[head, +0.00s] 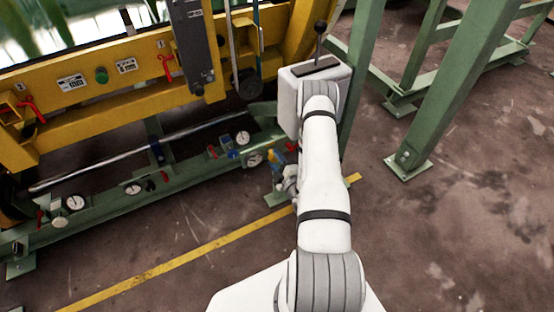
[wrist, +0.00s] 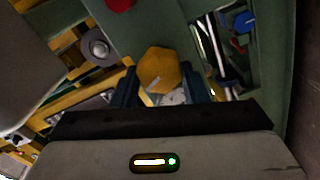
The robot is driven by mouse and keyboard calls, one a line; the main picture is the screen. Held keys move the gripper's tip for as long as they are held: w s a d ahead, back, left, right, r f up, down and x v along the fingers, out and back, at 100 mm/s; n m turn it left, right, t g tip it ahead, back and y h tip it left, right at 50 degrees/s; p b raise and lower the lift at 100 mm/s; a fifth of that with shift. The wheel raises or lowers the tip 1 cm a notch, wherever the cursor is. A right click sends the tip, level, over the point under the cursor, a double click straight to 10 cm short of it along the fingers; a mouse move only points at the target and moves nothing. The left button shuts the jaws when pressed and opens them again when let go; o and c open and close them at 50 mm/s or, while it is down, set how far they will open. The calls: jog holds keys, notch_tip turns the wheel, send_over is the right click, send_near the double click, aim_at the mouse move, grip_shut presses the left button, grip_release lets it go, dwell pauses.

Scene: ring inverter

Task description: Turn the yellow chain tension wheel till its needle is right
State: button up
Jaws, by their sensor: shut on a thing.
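The yellow wheel (wrist: 158,68), a faceted knob with a pale mark, is between the two dark blue fingers of my gripper (wrist: 163,84) in the wrist view. The fingers are shut on it. A white dial (wrist: 173,97) shows partly just below the wheel, mostly covered by the wheel and gripper; its needle cannot be read. In the head view the yellow wheel (head: 276,158) is small and partly hidden by my gripper (head: 281,170). A round white gauge (head: 254,159) is just left of it on the green beam; its needle is too small to read.
The low green beam (head: 110,205) carries several gauges, red levers and a blue knob (head: 232,154). A yellow frame (head: 120,75) with red handles stands above it. A green post (head: 360,80) is close to my arm's right. Open floor (head: 450,230) lies at the right.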

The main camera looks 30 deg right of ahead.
jog(key=m, duration=0.8)
jog(key=m+p, duration=0.1)
jog(key=m, duration=0.3)
jog(key=shift+d+r+m, duration=0.1)
jog(key=shift+d+m, duration=0.2)
jog(key=shift+m, duration=0.1)
dwell(0.3)
jog(key=o, duration=1)
jog(key=shift+a, duration=0.1)
jog(key=shift+c, duration=0.2)
jog(key=shift+s, duration=0.1)
jog(key=s+p, duration=0.1)
jog(key=s, duration=0.6)
jog(key=shift+s+p, duration=0.3)
jog(key=shift+s, duration=0.05)
